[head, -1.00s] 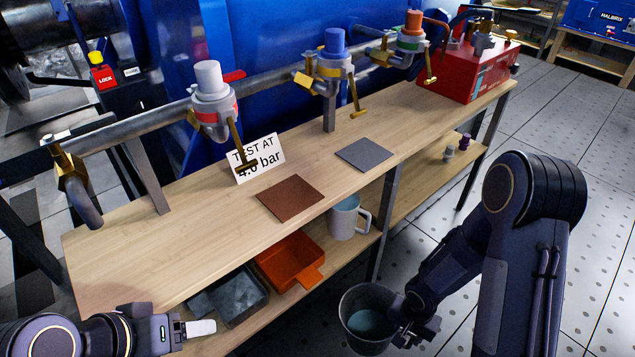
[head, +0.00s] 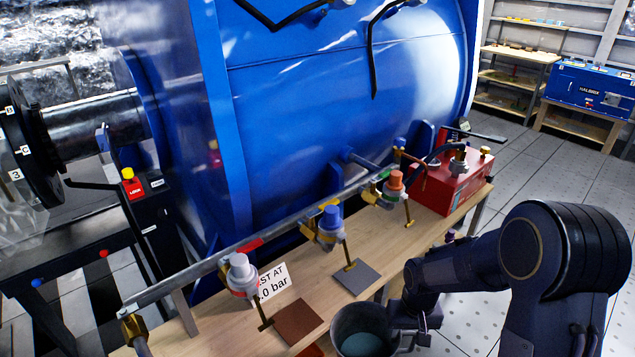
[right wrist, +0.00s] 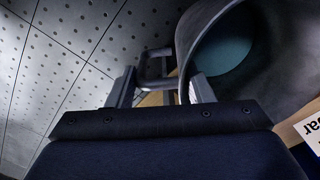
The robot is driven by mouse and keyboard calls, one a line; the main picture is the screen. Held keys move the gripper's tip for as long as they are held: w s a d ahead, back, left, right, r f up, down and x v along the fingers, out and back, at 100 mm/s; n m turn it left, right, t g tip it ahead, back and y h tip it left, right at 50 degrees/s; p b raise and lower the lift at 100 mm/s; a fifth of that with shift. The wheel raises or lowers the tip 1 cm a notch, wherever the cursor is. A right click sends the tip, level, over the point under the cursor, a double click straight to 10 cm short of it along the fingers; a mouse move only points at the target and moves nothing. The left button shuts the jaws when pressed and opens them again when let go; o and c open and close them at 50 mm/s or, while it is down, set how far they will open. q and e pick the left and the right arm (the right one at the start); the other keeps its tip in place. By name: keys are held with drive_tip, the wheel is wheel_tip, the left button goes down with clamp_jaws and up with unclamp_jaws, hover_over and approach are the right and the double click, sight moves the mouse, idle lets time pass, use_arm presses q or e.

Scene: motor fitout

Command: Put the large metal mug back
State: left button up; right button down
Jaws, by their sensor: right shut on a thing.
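The large metal mug (head: 345,322) is grey with a blue-green inside, and sits at the bottom of the head view in front of the bench edge. My right gripper (head: 408,338) is shut on it at its right side, where the handle is. In the right wrist view the mug (right wrist: 262,85) fills the upper right, its open top showing, and the handle lies between the fingers of the gripper (right wrist: 160,88). The mug's base is out of view. On the bench (head: 228,337) lie a brown mat (head: 298,323) and a grey mat (head: 356,277). My left gripper is out of view.
A pipe with white (head: 239,262), blue (head: 330,215) and orange-capped (head: 396,180) valves runs above the bench. A sign (head: 272,284) stands behind the brown mat. A red box (head: 452,190) fills the bench's far end. Both mats look empty.

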drive_tip(key=shift+w+a+r+n+p, duration=0.15)
drive_tip(key=shift+r+p, duration=0.1)
drive_tip(key=shift+r, duration=0.55)
drive_tip(key=shift+w+a+r+n+p, duration=0.1)
drive_tip(key=shift+r+n+p, duration=0.1)
drive_tip(key=shift+r, duration=0.55)
